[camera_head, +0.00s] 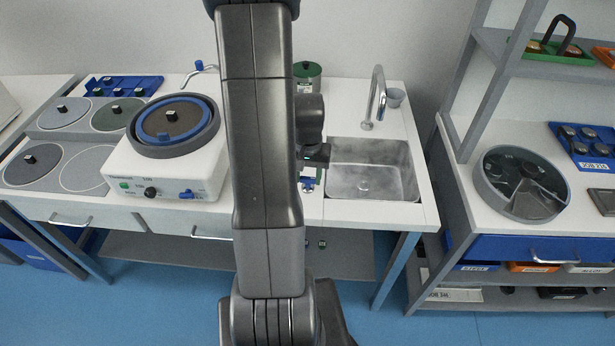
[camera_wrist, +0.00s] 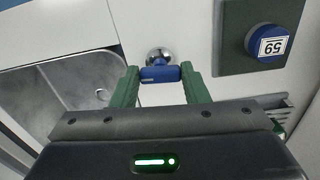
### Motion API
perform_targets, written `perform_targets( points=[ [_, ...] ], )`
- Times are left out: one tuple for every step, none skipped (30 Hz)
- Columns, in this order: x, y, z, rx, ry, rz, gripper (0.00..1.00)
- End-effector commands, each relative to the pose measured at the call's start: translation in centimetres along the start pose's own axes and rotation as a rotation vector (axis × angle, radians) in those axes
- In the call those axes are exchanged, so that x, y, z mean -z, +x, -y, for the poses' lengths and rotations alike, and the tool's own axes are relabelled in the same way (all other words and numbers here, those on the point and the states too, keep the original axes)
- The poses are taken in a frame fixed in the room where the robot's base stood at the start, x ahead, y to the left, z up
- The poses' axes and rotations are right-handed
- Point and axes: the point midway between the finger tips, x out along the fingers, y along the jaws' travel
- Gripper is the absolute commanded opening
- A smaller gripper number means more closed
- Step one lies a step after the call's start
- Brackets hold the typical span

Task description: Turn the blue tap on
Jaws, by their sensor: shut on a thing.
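The blue tap (camera_wrist: 160,73) shows in the wrist view as a short blue handle on a round chrome base, on the pale worktop beside the sink. My gripper (camera_wrist: 161,77) has its green fingers on either side of this handle and is shut on it. In the head view I cannot make out the handle, and my arm covers much of that part of the bench. A chrome spout (camera_head: 378,97) stands behind the sink (camera_head: 368,169), which also shows in the wrist view (camera_wrist: 62,97). No water can be made out.
A white polishing machine (camera_head: 172,170) with a blue-ringed disc stands left of my arm. A green canister (camera_head: 307,76) stands behind the gripper. A blue round piece marked 59 (camera_wrist: 268,43) is near the fingers. A shelf unit (camera_head: 490,207) is on the right.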

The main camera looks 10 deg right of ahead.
Motion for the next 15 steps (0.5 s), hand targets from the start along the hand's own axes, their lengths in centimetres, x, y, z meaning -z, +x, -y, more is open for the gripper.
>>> perform_targets(
  points=[
    [0.04,0.05,0.00,0.000,-0.020,-0.002,0.18],
    [0.04,0.05,-0.01,0.000,-0.032,-0.001,0.18],
    [0.04,0.04,-0.01,0.000,-0.045,-0.001,0.18],
    [0.04,0.03,-0.02,0.000,-0.055,-0.001,0.18],
    [0.03,0.02,-0.02,0.000,-0.063,-0.001,0.18],
    [0.03,0.01,-0.02,0.000,-0.072,-0.001,0.18],
    [0.03,0.01,-0.03,0.000,-0.078,-0.001,0.18],
    [0.03,0.00,-0.03,0.000,-0.083,-0.001,0.18],
    [0.03,0.00,-0.03,0.000,-0.089,0.000,0.18],
    [0.03,-0.01,-0.03,0.000,-0.092,0.000,0.18],
    [0.03,-0.01,-0.03,0.000,-0.094,0.000,0.18],
    [0.03,-0.02,-0.03,0.000,-0.096,0.000,0.18],
    [0.03,-0.03,-0.03,0.000,-0.098,0.000,0.18],
    [0.03,-0.03,-0.03,0.000,-0.098,0.000,0.18],
    [0.03,-0.03,-0.03,0.000,-0.099,0.000,0.18]
  ],
)
